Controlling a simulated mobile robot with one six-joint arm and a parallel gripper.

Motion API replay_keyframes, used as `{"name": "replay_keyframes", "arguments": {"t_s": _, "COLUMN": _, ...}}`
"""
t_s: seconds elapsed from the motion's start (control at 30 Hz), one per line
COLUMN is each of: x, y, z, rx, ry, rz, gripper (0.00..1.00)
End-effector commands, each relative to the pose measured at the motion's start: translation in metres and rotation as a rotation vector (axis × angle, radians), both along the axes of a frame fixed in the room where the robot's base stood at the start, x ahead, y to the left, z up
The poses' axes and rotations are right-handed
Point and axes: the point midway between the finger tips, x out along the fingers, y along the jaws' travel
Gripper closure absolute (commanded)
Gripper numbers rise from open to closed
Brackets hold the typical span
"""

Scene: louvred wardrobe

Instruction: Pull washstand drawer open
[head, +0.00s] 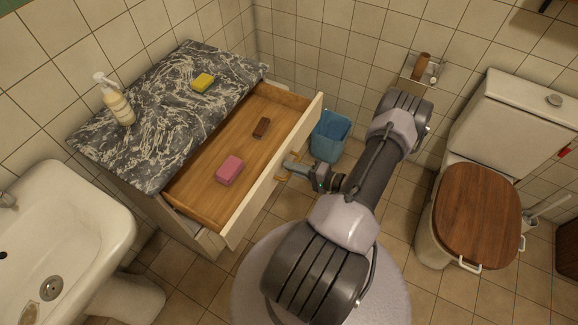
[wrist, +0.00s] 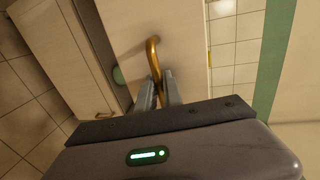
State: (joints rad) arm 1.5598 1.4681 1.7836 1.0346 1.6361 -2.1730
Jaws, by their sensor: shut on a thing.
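The washstand (head: 168,190) has a dark marbled top, and its drawer (head: 215,187) stands well open toward my arm. Inside the drawer lie a pink block (head: 229,170) and a small brown item (head: 261,128). My gripper (head: 286,170) is at the outer face of the drawer front (head: 268,178). In the wrist view my gripper's two fingers (wrist: 163,88) are shut on the brass handle (wrist: 153,58), which stands out from the pale drawer front (wrist: 180,30). The far part of the handle is hidden between the fingers.
A pump bottle (head: 116,104) and a yellow sponge (head: 203,83) stand on the marbled top (head: 165,105). A blue bin (head: 330,136) is just beyond the drawer's far end. A toilet (head: 476,214) is at right, a white basin (head: 70,235) at left. Tiled floor shows between.

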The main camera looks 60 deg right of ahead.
Motion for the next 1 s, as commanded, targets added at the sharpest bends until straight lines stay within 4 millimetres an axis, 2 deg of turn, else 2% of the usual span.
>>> {"name": "replay_keyframes", "arguments": {"t_s": 0.23, "x": 0.0, "y": 0.0, "z": 0.0, "rx": -0.001, "ry": 0.0, "rz": 0.0, "gripper": 1.0}}
{"name": "replay_keyframes", "arguments": {"t_s": 0.27, "x": 0.0, "y": 0.0, "z": 0.0, "rx": -0.001, "ry": 0.0, "rz": 0.0, "gripper": 0.83}}
{"name": "replay_keyframes", "arguments": {"t_s": 0.3, "x": 0.0, "y": 0.0, "z": 0.0, "rx": -0.001, "ry": 0.0, "rz": -0.001, "gripper": 0.81}}
{"name": "replay_keyframes", "arguments": {"t_s": 0.73, "x": -0.002, "y": -0.001, "z": 0.001, "rx": 0.0, "ry": 0.0, "rz": -0.001, "gripper": 0.81}}
{"name": "replay_keyframes", "arguments": {"t_s": 0.87, "x": -0.018, "y": -0.003, "z": 0.005, "rx": 0.0, "ry": 0.0, "rz": -0.005, "gripper": 0.81}}
{"name": "replay_keyframes", "arguments": {"t_s": 1.0, "x": -0.052, "y": -0.006, "z": 0.013, "rx": -0.002, "ry": 0.0, "rz": -0.007, "gripper": 0.81}}
